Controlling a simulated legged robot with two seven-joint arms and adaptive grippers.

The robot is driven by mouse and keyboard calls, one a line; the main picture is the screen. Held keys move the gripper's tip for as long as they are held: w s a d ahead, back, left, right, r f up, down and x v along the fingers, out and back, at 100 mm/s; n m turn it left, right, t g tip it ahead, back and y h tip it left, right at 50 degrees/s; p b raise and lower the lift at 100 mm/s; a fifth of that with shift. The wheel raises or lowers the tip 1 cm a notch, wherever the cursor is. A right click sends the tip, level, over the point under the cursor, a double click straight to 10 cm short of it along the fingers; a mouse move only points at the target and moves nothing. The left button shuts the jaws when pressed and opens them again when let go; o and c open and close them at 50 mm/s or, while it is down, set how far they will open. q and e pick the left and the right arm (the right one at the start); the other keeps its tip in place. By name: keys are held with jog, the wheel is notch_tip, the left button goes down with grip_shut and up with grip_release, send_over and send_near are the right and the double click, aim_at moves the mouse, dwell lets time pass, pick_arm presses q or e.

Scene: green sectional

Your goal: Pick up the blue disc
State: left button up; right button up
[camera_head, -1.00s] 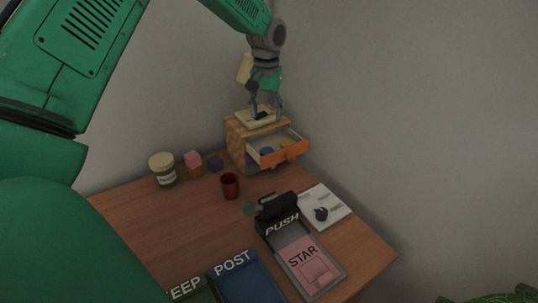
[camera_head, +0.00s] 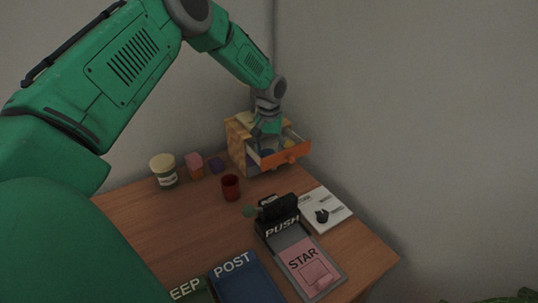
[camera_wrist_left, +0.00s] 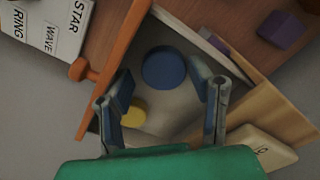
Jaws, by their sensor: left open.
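The blue disc (camera_wrist_left: 163,68) lies flat inside the open drawer, seen in the left wrist view. It is ahead of and between the fingertips of my left gripper (camera_wrist_left: 163,92), which is open and empty. In the head view my left gripper (camera_head: 267,143) reaches down into the drawer, whose orange front (camera_head: 286,154) is pulled out of the wooden box. There the gripper hides much of the drawer's inside. A yellow disc (camera_wrist_left: 133,114) lies in the drawer near the gripper's left finger in the wrist view. My right gripper is not in view.
The drawer walls stand close around the gripper. A black PUSH device (camera_head: 279,215) and a white panel (camera_head: 326,209) are in front.

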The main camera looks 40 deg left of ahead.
pick_arm(q)
jog(key=shift+a+f, duration=0.1)
jog(key=shift+f, duration=0.5)
jog(key=shift+a, duration=0.2)
